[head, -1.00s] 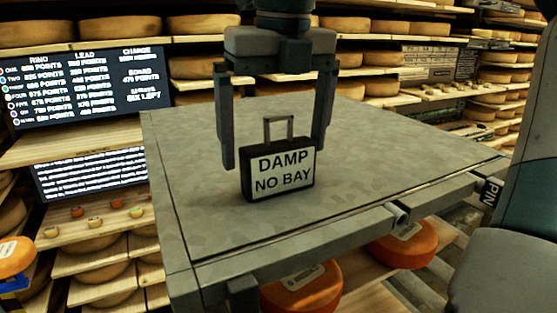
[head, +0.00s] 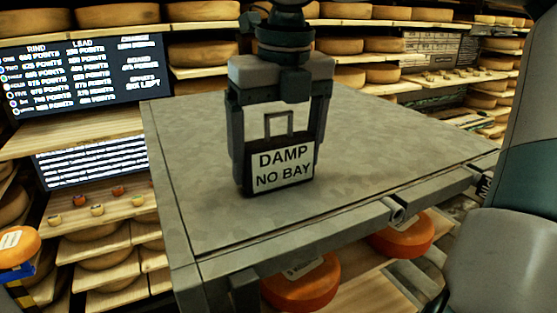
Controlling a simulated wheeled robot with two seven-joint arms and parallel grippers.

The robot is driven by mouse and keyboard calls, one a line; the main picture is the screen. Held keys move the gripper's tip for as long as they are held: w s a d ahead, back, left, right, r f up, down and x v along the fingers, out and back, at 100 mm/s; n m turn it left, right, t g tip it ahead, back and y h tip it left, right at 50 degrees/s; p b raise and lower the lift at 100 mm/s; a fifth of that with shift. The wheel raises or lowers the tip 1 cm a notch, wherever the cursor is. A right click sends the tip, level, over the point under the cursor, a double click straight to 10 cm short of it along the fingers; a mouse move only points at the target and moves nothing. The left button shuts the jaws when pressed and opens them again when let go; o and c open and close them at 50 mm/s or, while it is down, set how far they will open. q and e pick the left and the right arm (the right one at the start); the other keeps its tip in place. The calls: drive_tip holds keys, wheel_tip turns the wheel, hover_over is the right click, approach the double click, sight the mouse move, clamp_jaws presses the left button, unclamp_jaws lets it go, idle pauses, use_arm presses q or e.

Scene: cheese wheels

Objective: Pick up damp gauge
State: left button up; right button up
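The damp gauge (head: 281,165) is a small dark case with a loop handle on top and a white label reading "DAMP NO BAY". It stands upright on the grey tabletop (head: 380,150), left of its middle. My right gripper (head: 281,175) points down over it from above, with one finger along each side of the case. The fingers appear closed against its sides, and the handle rises between them. The gauge still looks to rest on the table. My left gripper is not in view.
Orange cheese wheels (head: 302,288) sit on a shelf below the table's front edge. Shelves of cheese wheels (head: 380,45) line the back. A dark points board (head: 85,75) stands at the left. The tabletop around the gauge is clear.

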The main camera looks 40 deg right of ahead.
sight(276, 138)
drive_tip(key=shift+r, duration=0.2)
drive_tip(key=shift+r+b, duration=0.55)
drive_tip(key=shift+b, duration=0.05)
wheel_tip(276, 138, up, 2)
drive_tip(key=shift+r+b, duration=0.15)
drive_tip(key=shift+b, duration=0.55)
drive_tip(key=d+r+b, duration=0.3)
drive_tip(key=d+r, duration=0.4)
drive_tip(key=d, duration=0.4)
drive_tip(key=shift+s+d+r, duration=0.15)
drive_tip(key=shift+s+d, duration=0.2)
drive_tip(key=shift+s, duration=0.1)
